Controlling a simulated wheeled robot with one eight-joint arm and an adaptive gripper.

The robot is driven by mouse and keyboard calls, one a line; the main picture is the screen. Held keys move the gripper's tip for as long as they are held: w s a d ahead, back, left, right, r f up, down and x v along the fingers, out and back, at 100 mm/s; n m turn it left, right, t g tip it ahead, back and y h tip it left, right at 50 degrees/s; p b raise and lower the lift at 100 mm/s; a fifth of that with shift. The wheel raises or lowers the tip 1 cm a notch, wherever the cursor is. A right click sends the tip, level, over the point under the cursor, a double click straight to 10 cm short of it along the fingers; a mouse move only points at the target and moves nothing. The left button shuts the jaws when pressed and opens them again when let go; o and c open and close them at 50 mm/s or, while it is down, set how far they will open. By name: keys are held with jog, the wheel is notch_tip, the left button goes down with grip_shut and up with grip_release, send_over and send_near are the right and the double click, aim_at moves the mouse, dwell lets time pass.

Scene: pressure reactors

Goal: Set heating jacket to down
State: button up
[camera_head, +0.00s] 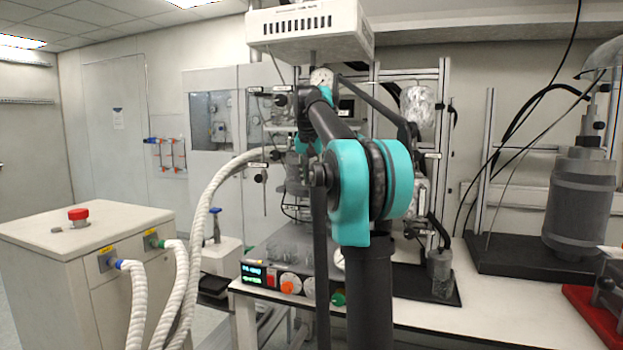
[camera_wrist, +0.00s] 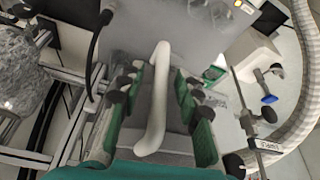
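In the wrist view my gripper (camera_wrist: 159,92) is open, with green-padded fingers to the left and right. A white bent bar (camera_wrist: 153,105), like a handle, lies lengthwise between the fingers. Gaps show between the bar and both fingers, so neither seems to press on it. In the head view my arm covers the front of the reactor rig, and my gripper is hidden behind it. A grey cylindrical vessel (camera_head: 296,172) shows in the rig just left of my arm. I cannot tell for sure which part is the heating jacket, nor its height.
A control box with knobs (camera_head: 289,284) sits at the bench's front edge. A thick white hose (camera_head: 216,187) runs left of the rig and also passes the wrist view's right side (camera_wrist: 306,75). Metal frame bars (camera_wrist: 55,72) and a foil-wrapped vessel (camera_wrist: 22,75) stand close on the left.

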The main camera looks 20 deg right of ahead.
grip_shut()
dwell(0.3)
notch_tip(320, 180, down, 15)
jog(key=shift+f, duration=0.15)
dwell(0.4)
jog(key=shift+s+f, duration=0.1)
jog(key=shift+s, duration=0.05)
jog(key=shift+c, duration=1.1)
grip_release()
jog(key=shift+f, duration=0.1)
jog(key=shift+o, duration=1.1)
